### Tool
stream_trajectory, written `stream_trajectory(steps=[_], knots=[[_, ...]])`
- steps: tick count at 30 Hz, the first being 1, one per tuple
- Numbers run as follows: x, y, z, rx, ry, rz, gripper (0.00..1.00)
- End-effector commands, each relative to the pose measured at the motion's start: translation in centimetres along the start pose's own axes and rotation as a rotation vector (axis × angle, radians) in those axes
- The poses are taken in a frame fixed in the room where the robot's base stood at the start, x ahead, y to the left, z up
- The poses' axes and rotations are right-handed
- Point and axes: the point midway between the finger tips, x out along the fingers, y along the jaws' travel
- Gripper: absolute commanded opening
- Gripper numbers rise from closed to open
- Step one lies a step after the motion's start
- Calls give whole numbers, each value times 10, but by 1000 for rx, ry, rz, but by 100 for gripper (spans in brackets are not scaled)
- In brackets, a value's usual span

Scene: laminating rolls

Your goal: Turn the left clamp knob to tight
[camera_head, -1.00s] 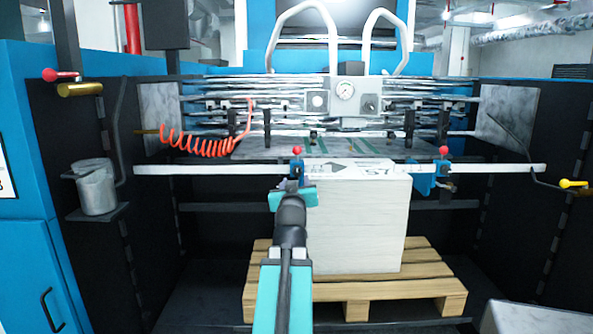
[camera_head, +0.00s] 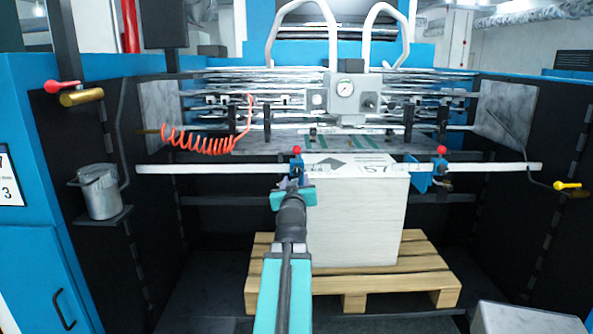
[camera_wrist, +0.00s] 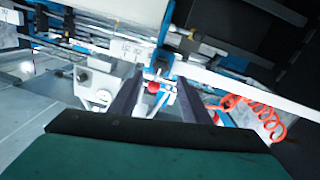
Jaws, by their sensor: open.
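The left clamp knob (camera_head: 297,150) is a small red ball on top of a blue clamp on the white crossbar (camera_head: 225,169). The right clamp has a matching red knob (camera_head: 441,149). My gripper (camera_head: 290,186) is just in front of and below the left clamp and hides its lower part. In the wrist view my gripper (camera_wrist: 163,77) has its two dark fingers apart, with a red knob (camera_wrist: 153,87) seen between them, beyond or near the tips. I cannot tell whether the fingers touch the clamp.
A white paper stack (camera_head: 355,220) stands on a wooden pallet (camera_head: 405,282) behind my arm. An orange coiled hose (camera_head: 200,142) hangs at the left. A gauge block (camera_head: 345,95) is above the crossbar.

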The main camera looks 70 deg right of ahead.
Motion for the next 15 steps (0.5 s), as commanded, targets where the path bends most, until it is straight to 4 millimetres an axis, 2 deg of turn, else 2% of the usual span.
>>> stream_trajectory(steps=[15], knots=[[7,0,-2,0,-1,-2,43]])
